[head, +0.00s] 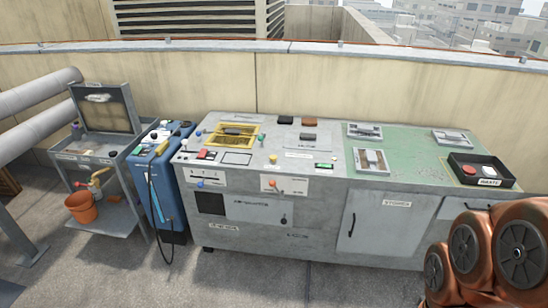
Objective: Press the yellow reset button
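A small yellow round button (273,158) stands near the front edge of the grey bench top, left of its middle. Its label is too small to read, so I cannot tell whether it is marked reset. A yellow patch (162,148) also shows on top of the blue machine (163,190) to the left of the bench; its shape is unclear. My gripper is out of view. Only the orange links of my arm show at the lower right, in front of the storage end of the bench.
The grey bench (250,240) carries a yellow-framed tray (254,128), a red block (206,154), several coloured knobs and a black waste tray (511,181). A grey cart (103,160) with an orange bucket (80,207) stands at left. The floor before the bench is clear.

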